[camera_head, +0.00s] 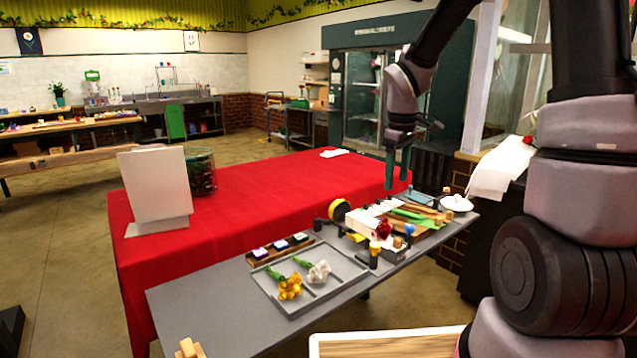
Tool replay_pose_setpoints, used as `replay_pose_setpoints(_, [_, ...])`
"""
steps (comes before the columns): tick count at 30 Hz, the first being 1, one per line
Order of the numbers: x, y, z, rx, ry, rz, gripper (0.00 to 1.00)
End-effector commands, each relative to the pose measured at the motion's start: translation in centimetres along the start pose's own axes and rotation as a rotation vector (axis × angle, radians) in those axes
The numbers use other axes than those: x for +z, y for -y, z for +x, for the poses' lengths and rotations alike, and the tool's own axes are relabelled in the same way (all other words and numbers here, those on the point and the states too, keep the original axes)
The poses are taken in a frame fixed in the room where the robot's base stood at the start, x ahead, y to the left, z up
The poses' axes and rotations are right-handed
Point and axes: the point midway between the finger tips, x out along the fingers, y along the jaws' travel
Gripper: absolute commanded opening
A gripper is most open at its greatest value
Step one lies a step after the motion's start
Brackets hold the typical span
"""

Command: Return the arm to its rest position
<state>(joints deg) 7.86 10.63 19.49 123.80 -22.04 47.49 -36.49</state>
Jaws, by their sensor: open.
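My gripper (398,178) hangs from my raised arm at the right, its two dark green fingers pointing down. It is open, and nothing shows between the fingers. It appears above the far part of the grey work table (200,312), in front of the red-covered table's right end in the picture. Its exact height above the table is hard to judge. The arm bends from the upper right down to the gripper, with its large joints at the right edge.
On the grey table are a divided tray (310,300) with yellow and white flowers, a tape roll (340,210) and a rack of stems (415,216). The red-covered table (255,200) holds a white board (157,185) and a dark glass vase (201,172). A brick-based pillar stands right.

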Motion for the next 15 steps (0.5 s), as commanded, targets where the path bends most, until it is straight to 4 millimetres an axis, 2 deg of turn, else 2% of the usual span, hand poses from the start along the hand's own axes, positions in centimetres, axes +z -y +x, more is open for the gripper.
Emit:
replay_pose_setpoints(1, [0.9, 0.1, -2.3, 0.028, -0.026, 0.071, 0.69])
replay_pose_setpoints(6, [4.3, 1.4, -8.2, 0.072, -0.124, 0.339, 0.69])
replay_pose_setpoints(9, [6.4, 2.5, -11.3, 0.077, -0.199, 0.494, 0.69])
replay_pose_setpoints(15, [10.6, 5.4, -16.2, 0.032, -0.369, 0.791, 0.69])
